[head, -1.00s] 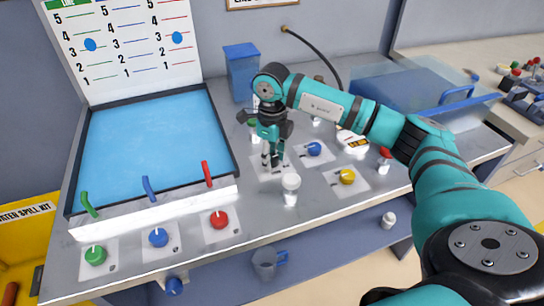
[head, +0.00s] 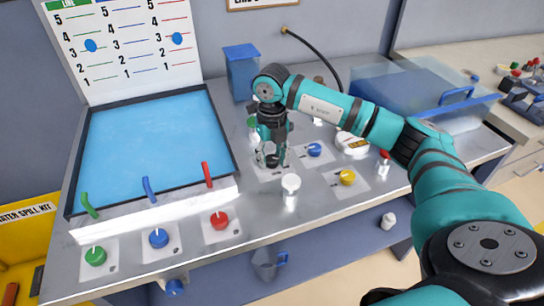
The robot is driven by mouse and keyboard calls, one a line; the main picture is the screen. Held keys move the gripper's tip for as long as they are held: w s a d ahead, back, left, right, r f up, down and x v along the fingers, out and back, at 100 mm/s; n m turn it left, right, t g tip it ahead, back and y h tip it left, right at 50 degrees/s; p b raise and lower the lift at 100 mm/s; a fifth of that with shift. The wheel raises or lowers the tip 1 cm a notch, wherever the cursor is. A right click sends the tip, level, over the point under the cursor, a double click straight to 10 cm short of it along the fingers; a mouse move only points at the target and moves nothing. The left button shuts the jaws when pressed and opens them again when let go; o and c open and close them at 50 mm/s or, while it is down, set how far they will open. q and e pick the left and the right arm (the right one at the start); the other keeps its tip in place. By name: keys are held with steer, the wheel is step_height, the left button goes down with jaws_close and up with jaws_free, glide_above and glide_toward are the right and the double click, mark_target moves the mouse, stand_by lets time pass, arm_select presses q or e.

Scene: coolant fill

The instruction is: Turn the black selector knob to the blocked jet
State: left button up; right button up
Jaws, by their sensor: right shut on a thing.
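The black selector knob (head: 272,161) sits on a pale plate on the bench, left of the blue knob on the right side. My right gripper (head: 271,160) reaches down from above with its fingers around the black knob and is shut on it. The fingers hide most of the knob, so its pointer direction cannot be read. Three jets, green (head: 88,206), blue (head: 149,189) and red (head: 207,174), stand along the front of the blue tray (head: 229,150). I cannot tell which jet is blocked. My left gripper is not in view.
Green (head: 95,257), blue (head: 158,238) and red (head: 220,220) knobs line the bench front. A blue knob (head: 314,150) and a yellow knob (head: 347,177) lie right of the gripper. A white-capped bottle (head: 290,190) stands close in front of it. A clear blue bin (head: 400,95) is behind my arm.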

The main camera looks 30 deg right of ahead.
mark_target(272, 158)
steer(key=shift+r, duration=0.1)
stand_by(0.3)
steer(key=o, duration=1.1)
steer(key=shift+o, duration=0.2)
step_height(272, 158, up, 12)
